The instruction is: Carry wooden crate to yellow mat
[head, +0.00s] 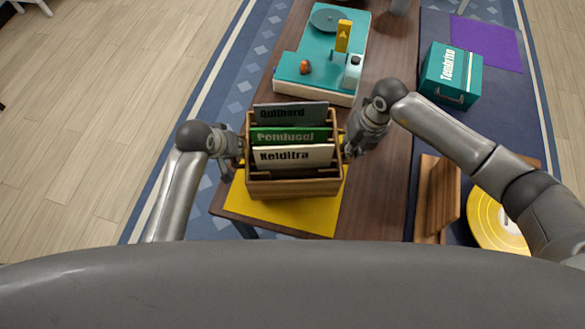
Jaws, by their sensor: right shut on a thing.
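The wooden crate (295,187) is upright and holds several upright sleeves, grey, green and cream. It is over the yellow mat (290,215), which shows in front of it and at both sides. I cannot tell whether the crate's bottom touches the mat. My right gripper (348,150) is shut on the crate's right side. My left gripper (238,150) is at the crate's left side; its fingers are too small and partly hidden to tell whether they are shut.
A teal and cream record player (290,88) stands behind the crate on the brown table (385,180). To the right are a teal box (437,90), a purple mat (487,45), a wooden stand (432,205) and a yellow disc (490,220).

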